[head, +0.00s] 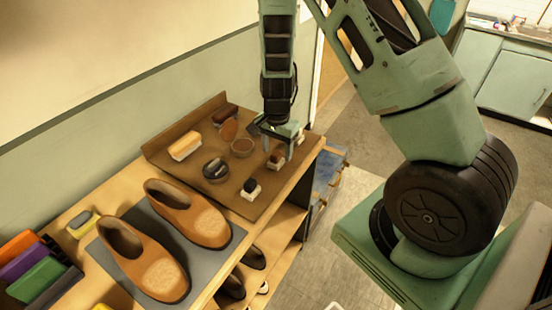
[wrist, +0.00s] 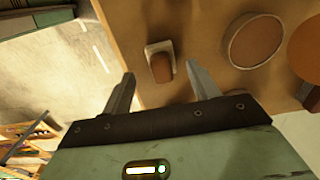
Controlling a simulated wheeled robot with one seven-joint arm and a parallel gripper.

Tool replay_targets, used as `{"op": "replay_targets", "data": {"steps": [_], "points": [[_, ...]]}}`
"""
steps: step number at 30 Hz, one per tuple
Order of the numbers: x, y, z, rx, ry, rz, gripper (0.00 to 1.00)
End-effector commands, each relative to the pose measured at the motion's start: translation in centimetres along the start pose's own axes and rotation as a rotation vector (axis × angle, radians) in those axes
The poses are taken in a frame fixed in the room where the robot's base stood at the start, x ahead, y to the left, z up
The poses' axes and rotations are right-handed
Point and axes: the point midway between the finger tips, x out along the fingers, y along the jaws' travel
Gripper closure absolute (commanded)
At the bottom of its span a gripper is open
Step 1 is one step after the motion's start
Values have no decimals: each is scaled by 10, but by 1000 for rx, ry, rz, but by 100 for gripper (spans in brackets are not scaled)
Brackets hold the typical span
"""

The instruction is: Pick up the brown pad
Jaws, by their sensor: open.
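The brown pad (wrist: 161,68) has a rounded brown top on a pale base and lies on the brown board near its edge. In the head view the brown pad (head: 276,160) sits just below my gripper, partly covered by a finger. My gripper (wrist: 159,72) is open and empty. In the wrist view the pad shows between and slightly beyond the two fingertips, with a gap on each side. In the head view my gripper (head: 282,145) points down over the right part of the board. I cannot tell the exact height left between fingertips and pad.
The brown board (head: 205,140) also bears a round brown tin (head: 242,147), a similar black-topped pad (head: 251,187), a dark round tin (head: 216,169) and brushes (head: 185,146). Brown shoes (head: 190,215) stand on a grey mat at left. Open floor lies right of the bench.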

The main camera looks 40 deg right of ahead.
Motion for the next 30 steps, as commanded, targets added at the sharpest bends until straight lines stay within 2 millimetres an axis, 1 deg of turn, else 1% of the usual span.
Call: {"op": "replay_targets", "data": {"steps": [7,11,17,18,20,21,22,30], "points": [[30,-2,0,2,-2,3,40],[36,-2,-1,3,-1,0,40],[37,-3,-1,2,0,0,40],[37,-3,-1,2,0,0,51],[37,-3,-1,1,0,0,68],[37,-3,-1,1,0,0,79],[37,-3,-1,1,0,0,87],[36,-3,-1,1,0,0,88]]}}
